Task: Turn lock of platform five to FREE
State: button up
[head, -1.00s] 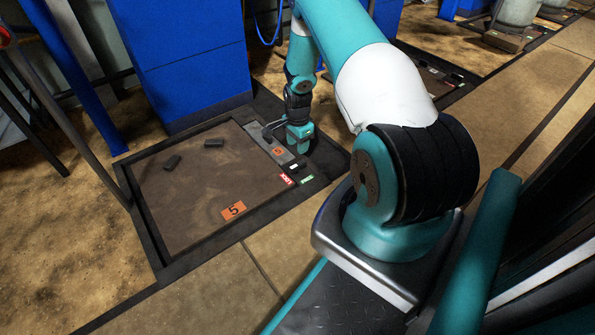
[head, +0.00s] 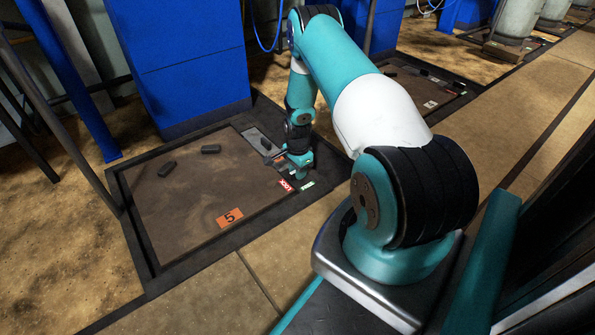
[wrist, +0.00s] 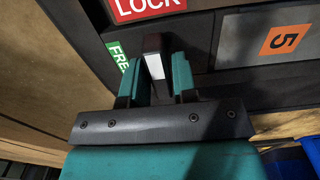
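Platform five (head: 185,225) is a brown plate in a dark floor frame, with an orange 5 label (head: 230,218). At its right corner are the red LOCK label (head: 286,185) and the green FREE label (head: 307,185). In the wrist view, a dark lock handle (wrist: 155,58) with a white stripe stands just below the LOCK label (wrist: 148,6), right of the FREE label (wrist: 117,56). My gripper (wrist: 157,75) is open, its teal fingers on either side of the handle, with narrow gaps visible. In the head view my gripper (head: 300,164) hides the handle.
A grey panel with another 5 label (wrist: 284,40) lies beside the handle. The tan floor in front is clear.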

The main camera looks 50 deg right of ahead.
grip_shut()
jog(key=shift+r+n+p, duration=0.1)
jog(key=shift+n+p, duration=0.2)
jog(key=shift+p, duration=0.1)
jog(key=n+p, duration=0.2)
jog(key=shift+s+r+n, duration=0.1)
jog(key=shift+n, duration=0.2)
jog(key=n+p, duration=0.3)
jog(key=n, duration=0.1)
jog(key=shift+s+n, duration=0.1)
jog(key=shift+n, duration=0.2)
jog(key=n+p, duration=0.2)
jog(key=n, duration=0.3)
jog(key=shift+s+d, duration=0.1)
jog(key=shift+d+n+p, duration=0.1)
jog(key=shift+n+p, duration=0.45)
jog(key=shift+n, duration=1.95)
jog(key=shift+f, duration=0.2)
